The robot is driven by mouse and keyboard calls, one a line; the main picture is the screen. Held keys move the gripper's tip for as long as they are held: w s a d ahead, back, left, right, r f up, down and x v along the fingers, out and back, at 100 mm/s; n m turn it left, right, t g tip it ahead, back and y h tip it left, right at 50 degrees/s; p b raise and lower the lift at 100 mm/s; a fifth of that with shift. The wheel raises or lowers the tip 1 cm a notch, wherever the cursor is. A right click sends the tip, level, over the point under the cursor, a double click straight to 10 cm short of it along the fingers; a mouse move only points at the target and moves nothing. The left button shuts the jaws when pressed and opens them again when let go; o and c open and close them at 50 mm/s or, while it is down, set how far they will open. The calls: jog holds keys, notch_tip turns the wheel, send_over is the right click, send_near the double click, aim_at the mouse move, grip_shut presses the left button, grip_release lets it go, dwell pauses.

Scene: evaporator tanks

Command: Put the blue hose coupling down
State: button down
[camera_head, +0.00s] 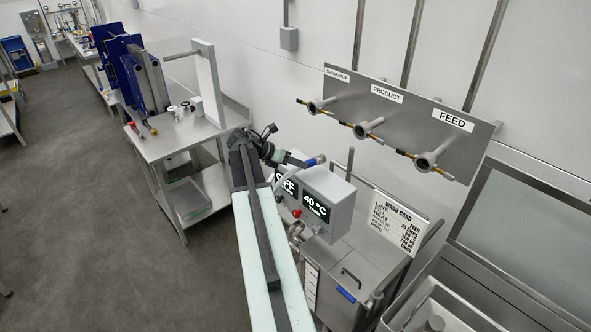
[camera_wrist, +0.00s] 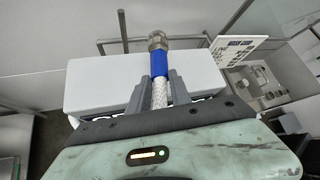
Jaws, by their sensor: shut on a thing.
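The blue hose coupling (camera_wrist: 159,64) has a blue sleeve, a metal end fitting (camera_wrist: 158,40) and a white braided hose (camera_wrist: 160,95) behind it. In the wrist view my gripper (camera_wrist: 160,82) is shut on it, with one dark finger on each side, around the hose and the lower sleeve. The coupling points away from my gripper. In the head view, the coupling's blue part (camera_head: 313,161) shows small at the end of my gripper (camera_head: 299,160), above and behind the grey control box (camera_head: 327,200).
A wall panel (camera_head: 400,118) carries three pipe ports labelled SEPARATOR, PRODUCT and FEED. A wash card (camera_head: 400,226) stands right of the control box, above a steel tank (camera_head: 335,285). A steel table (camera_head: 165,142) at left holds small parts; its front area has free room.

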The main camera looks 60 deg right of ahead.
jog(key=f+b, duration=0.1)
jog(key=d+f+b, duration=0.1)
jog(key=f+b, duration=0.2)
jog(key=shift+w+d+f, duration=0.1)
jog(key=shift+w+d, duration=0.05)
jog(key=shift+w, duration=0.2)
jog(key=shift+a+r, duration=0.2)
jog(key=shift+r, duration=0.1)
jog(key=shift+w+f, duration=0.1)
jog(key=shift+f, duration=0.05)
jog(key=c, duration=1.2)
grip_release()
jog(key=shift+o, duration=0.2)
